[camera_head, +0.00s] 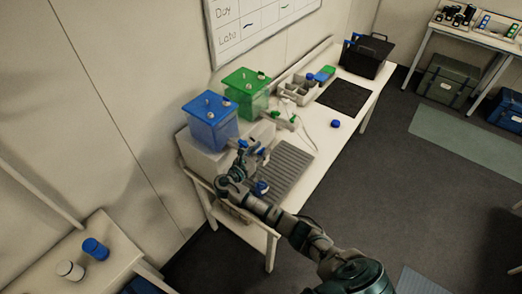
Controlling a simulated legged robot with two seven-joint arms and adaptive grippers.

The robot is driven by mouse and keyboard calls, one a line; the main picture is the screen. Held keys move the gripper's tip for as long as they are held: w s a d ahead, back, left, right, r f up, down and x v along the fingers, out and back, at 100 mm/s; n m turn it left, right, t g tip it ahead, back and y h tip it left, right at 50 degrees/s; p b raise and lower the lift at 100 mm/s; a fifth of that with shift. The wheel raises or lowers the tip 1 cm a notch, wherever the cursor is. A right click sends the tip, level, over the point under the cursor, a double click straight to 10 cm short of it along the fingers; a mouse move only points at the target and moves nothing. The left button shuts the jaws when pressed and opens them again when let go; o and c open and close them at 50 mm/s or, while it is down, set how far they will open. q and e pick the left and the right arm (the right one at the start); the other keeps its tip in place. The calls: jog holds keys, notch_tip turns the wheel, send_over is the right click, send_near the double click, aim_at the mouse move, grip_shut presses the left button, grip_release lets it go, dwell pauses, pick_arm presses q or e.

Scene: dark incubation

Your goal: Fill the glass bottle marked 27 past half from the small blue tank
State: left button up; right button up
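The small blue tank (210,122) stands on a raised white block at the left end of the long white table, with knobs on its lid and a blue tap (243,144) low on its right side. My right gripper (254,157) is at this tap, close below it; I cannot tell whether it touches it or how far its fingers are apart. A small blue and whitish object (262,187) sits on the grey ribbed tray (287,170), partly behind my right arm. No number 27 is readable, and I cannot make out the glass bottle for sure. My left gripper is out of view.
A green tank (246,92) stands behind the blue one. A blue cap (336,123), a dark mat (345,97), a grey divided rack (297,90) and a black bin (366,56) are on the table. A side table (120,257) holds a blue and a white jar.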

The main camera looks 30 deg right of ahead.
jog(key=shift+a, duration=0.15)
jog(key=v, duration=1.2)
jog(key=shift+w+f, duration=0.1)
jog(key=shift+f, duration=0.05)
